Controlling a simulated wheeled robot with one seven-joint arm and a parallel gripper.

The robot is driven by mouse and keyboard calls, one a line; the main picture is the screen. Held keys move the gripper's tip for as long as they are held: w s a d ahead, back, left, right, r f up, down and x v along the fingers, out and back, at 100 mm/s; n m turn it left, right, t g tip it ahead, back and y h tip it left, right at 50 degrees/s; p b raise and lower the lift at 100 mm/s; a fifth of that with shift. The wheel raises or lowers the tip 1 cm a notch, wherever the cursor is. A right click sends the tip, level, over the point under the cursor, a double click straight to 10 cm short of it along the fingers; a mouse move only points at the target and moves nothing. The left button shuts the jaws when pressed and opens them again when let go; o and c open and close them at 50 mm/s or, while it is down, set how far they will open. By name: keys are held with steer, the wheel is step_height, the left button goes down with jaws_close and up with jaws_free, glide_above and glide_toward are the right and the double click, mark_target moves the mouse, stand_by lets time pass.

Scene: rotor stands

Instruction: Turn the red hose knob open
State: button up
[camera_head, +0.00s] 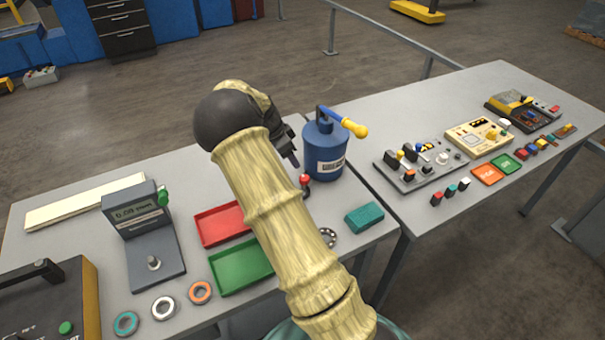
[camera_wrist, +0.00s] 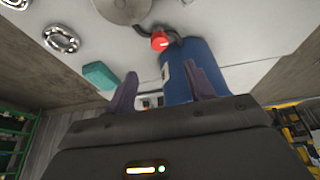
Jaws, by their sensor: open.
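The red hose knob (camera_head: 305,180) is a small red cap on a dark fitting, beside the base of a blue canister (camera_head: 325,155) with a barcode label and a yellow-handled lever. In the wrist view the red knob (camera_wrist: 160,41) shows beyond my fingertips, at the end of a dark bent hose, next to the blue canister (camera_wrist: 205,60). My gripper (camera_wrist: 163,85) is open and empty, its two purple-grey fingers apart, with a gap between them and the knob. In the head view my gripper (camera_head: 290,155) is partly hidden by my arm, just left of the canister.
A teal block (camera_head: 364,217) and metal ring (camera_head: 328,237) lie near the table's front edge. Red (camera_head: 222,222) and green (camera_head: 242,266) trays and a gauge stand (camera_head: 150,245) are to the left. A second table (camera_head: 470,180) with control panels stands right.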

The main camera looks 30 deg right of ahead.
mark_target(304, 177)
steer(key=p+x, duration=0.2)
steer(key=x, duration=1)
steer(key=shift+a+p, duration=0.1)
steer(key=shift+p, duration=0.25)
steer(key=c, duration=1)
